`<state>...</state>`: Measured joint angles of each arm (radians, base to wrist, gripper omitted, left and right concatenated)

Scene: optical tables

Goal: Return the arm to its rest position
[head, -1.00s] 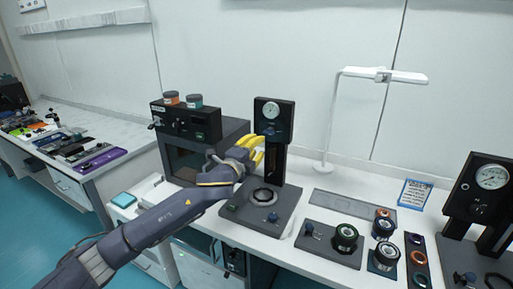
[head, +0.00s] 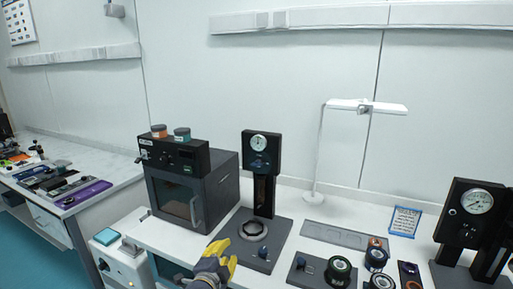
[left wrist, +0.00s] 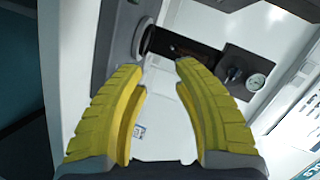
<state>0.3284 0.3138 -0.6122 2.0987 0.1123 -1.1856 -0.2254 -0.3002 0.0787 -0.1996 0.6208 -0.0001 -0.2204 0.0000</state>
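My left gripper (head: 222,262) has yellow fingers and shows at the bottom middle of the head view, in front of the gauge stand (head: 262,190) and low by the table's front edge. In the left wrist view its two fingers (left wrist: 160,100) are apart with nothing between them, so it is open and empty. The rest of my left arm is almost wholly below the head view. My right gripper is not in view.
A dark oven-like box (head: 190,185) with two jars on top stands left of the gauge stand. Small round parts (head: 340,268), a lamp (head: 320,150) and a second gauge stand (head: 470,225) are to the right. A side bench (head: 60,185) holds several items.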

